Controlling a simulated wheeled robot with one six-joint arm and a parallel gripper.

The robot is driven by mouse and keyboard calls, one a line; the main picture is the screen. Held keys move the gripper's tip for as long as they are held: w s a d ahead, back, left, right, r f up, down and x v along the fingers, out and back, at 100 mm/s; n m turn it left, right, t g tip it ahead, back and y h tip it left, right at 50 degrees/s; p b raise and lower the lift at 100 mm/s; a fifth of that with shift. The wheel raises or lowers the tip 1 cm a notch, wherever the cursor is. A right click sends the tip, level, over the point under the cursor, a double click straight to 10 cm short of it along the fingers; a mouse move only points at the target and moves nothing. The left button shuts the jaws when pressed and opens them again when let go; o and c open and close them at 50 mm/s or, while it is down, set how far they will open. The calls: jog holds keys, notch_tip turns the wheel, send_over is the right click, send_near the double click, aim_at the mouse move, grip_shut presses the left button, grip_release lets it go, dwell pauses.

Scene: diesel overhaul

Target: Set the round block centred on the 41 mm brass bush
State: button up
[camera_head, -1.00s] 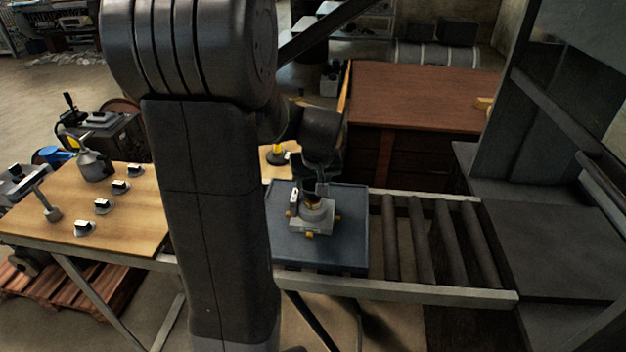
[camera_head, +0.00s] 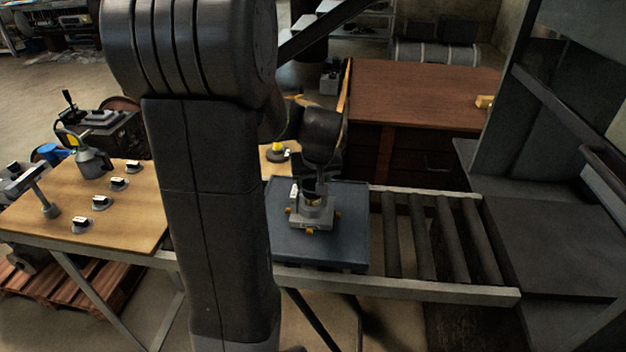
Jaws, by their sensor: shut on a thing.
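My gripper (camera_head: 316,187) is at the top of a grey fixture (camera_head: 311,220) with yellow knobs, which stands on the dark tray (camera_head: 350,250). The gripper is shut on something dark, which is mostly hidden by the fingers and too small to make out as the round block. A brass-coloured spot (camera_head: 313,202) shows in the top of the fixture just below the fingers; it looks like the bush. I cannot tell whether the held thing touches the bush or is centred on it.
On the wooden bench (camera_head: 135,235) at left are several small black-and-white pieces (camera_head: 100,202), a mallet (camera_head: 46,205) and an oil can (camera_head: 92,160). Bare rollers (camera_head: 420,235) lie right of the tray. A brown cabinet (camera_head: 425,95) stands behind. My arm blocks the middle of the view.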

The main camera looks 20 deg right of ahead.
dwell(0.4)
jog(key=o, duration=1.5)
jog(key=shift+f, duration=0.15)
jog(key=shift+c, duration=0.2)
notch_tip(320, 180, up, 9)
jog(key=p, duration=0.6)
jog(key=shift+f, duration=0.1)
notch_tip(320, 180, down, 9)
jog(key=b, duration=0.6)
jog(key=shift+r, duration=0.3)
